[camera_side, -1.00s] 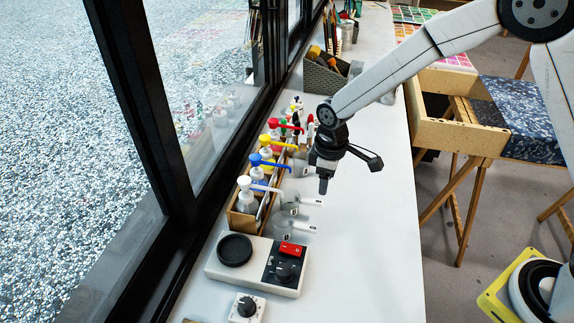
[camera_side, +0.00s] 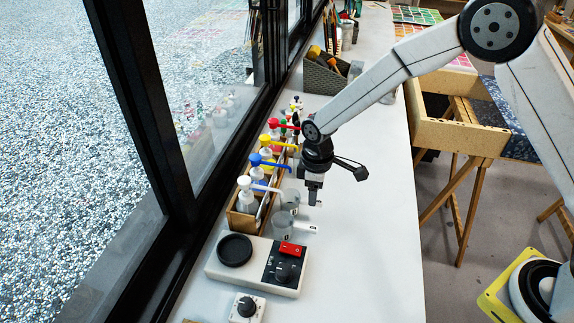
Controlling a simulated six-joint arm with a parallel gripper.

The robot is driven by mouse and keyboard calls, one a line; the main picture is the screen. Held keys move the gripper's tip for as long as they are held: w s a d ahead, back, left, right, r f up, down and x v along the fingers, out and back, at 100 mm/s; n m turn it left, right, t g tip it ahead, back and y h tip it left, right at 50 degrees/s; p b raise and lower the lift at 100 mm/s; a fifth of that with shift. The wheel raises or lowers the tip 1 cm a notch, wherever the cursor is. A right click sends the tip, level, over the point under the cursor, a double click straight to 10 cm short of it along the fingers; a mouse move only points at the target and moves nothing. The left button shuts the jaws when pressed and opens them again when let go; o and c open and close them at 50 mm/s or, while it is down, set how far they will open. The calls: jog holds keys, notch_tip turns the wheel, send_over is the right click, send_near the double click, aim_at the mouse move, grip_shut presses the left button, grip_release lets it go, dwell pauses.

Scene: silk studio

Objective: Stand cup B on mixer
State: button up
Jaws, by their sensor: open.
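The mixer (camera_side: 213,268) is a white box with a round black plate (camera_side: 235,250) on its left, bare on top, and a dark panel on its right. Two clear grey cups with flat pale handles stand behind it: a nearer cup (camera_side: 282,226) and a farther cup (camera_side: 290,198). Their handles point right; the letters are too small to read, so I cannot tell which is cup B. My gripper (camera_side: 315,203) is open, pointing down at the farther cup's handle, which it mostly hides. I cannot tell whether it touches the handle.
A wooden rack (camera_side: 241,222) of pump bottles with coloured heads stands along the window, left of the cups. A small white dial box (camera_side: 247,308) lies in front of the mixer. The white bench (camera_side: 370,250) is clear on the right.

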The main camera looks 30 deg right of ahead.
jog(key=shift+f, duration=1.75)
grip_shut()
jog(key=shift+r, duration=0.25)
dwell(0.4)
jog(key=shift+r, duration=0.85)
jog(key=shift+r, duration=0.1)
